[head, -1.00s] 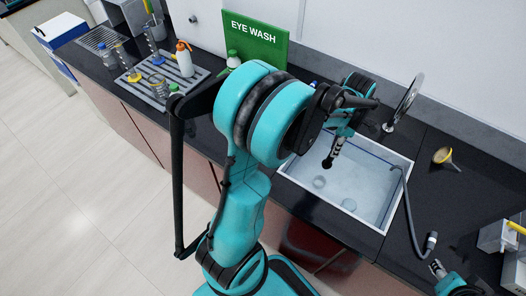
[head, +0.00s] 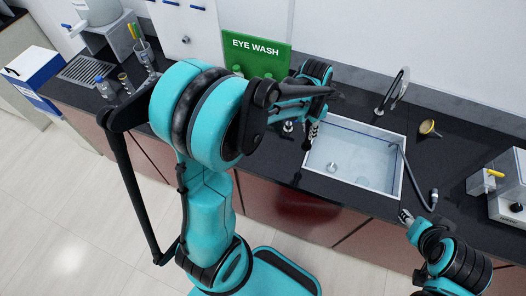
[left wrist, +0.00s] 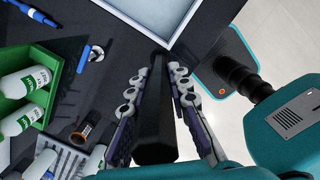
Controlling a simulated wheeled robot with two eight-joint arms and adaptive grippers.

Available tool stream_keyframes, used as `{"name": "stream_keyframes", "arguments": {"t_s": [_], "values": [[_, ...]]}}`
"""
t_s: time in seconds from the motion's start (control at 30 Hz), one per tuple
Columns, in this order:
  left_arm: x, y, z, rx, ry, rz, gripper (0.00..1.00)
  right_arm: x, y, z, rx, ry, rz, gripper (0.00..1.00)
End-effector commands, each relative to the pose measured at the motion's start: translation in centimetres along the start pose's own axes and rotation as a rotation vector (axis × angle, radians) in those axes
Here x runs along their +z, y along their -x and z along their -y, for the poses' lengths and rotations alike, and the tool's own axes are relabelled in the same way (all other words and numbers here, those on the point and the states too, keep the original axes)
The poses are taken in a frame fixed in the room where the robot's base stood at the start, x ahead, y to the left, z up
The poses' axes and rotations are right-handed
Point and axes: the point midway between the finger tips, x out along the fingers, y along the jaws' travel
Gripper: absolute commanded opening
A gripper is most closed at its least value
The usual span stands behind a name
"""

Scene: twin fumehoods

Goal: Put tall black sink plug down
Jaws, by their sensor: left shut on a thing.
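The tall black sink plug (left wrist: 154,115) shows in the left wrist view as a dark, angular column between the two fingers of my left gripper (left wrist: 157,90). The gripper is shut on it. In the head view my left gripper (head: 312,132) is at the left edge of the white sink (head: 368,152), over the dark counter. The plug is mostly hidden there by my arm. I cannot tell whether its lower end touches the counter. My right gripper (head: 405,216) is low at the counter's front edge, right of the sink; its fingers are too small to read.
The green eye wash holder (head: 256,52) with bottles stands behind my left arm. A faucet (head: 392,92) rises behind the sink, and a grey hose (head: 412,172) runs along its right side. A yellow funnel (head: 430,127) lies on clear counter to the right.

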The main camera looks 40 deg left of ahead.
Motion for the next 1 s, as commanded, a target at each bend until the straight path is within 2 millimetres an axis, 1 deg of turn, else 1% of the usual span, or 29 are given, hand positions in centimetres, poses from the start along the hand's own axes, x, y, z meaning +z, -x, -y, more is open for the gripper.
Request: {"name": "stream_keyframes", "arguments": {"t_s": [0.3,0.4,0.5,0.6,0.67,0.8,0.9,1.0], "values": [[-6.5,-3.8,-4.0,0.0,0.009,0.0,0.0,0.3,-0.5,0.0,0.0,0.0,0.0,0.4],[-8.2,-4.8,-5.0,0.0,0.006,0.0,0.0,0.4,-0.6,0.0,0.0,0.0,0.0,0.4],[-9.3,-5.4,-5.7,0.0,0.004,0.001,0.0,0.5,-0.6,0.0,0.0,0.0,0.0,0.4],[-9.8,-5.7,-6.0,0.0,0.003,0.0,0.0,0.5,-0.7,0.0,0.0,0.0,0.0,0.4],[-9.9,-6.2,-6.1,0.0,0.002,0.0,0.0,0.5,-0.8,0.0,0.0,0.0,0.0,0.4],[-10.1,-8.5,-6.1,0.0,0.001,0.0,0.0,0.8,-1.1,0.0,0.0,0.0,0.0,0.4],[-10.2,-9.5,-6.0,0.0,0.001,0.0,0.0,0.8,-1.2,0.0,0.0,0.0,0.0,0.4],[-10.3,-9.7,-6.0,0.0,0.001,0.0,0.0,0.8,-1.2,0.0,0.0,0.0,0.0,0.4]]}}
